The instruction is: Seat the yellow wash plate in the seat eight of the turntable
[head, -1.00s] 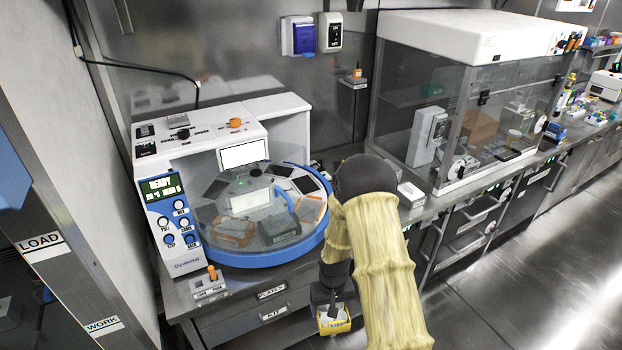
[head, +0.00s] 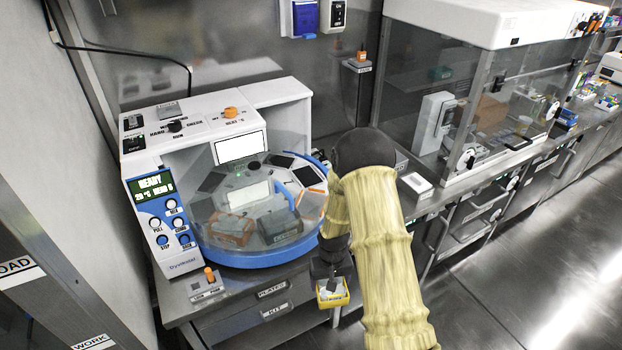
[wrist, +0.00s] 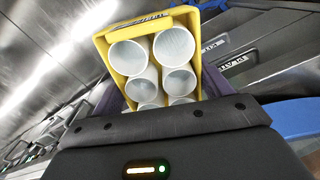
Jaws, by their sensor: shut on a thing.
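The yellow wash plate (head: 333,298) hangs below the end of my arm, in front of the bench edge and clear of it. My gripper (head: 328,280) is shut on it. In the wrist view the yellow wash plate (wrist: 110,62) shows several white round wells; its near end is hidden by the gripper body. The turntable (head: 262,259) is a blue-rimmed disc in the white machine, to the left of and above my gripper. A clear cover hangs over it. Dark blocks and an orange-edged block sit around it. I cannot read which seat is number eight.
The machine's panel (head: 163,222) reads READY. A small box with an orange knob (head: 208,279) stands at the bench's front left. Drawers (head: 273,300) lie under the bench. A glass-fronted cabinet (head: 440,110) stands to the right. The floor at right is clear.

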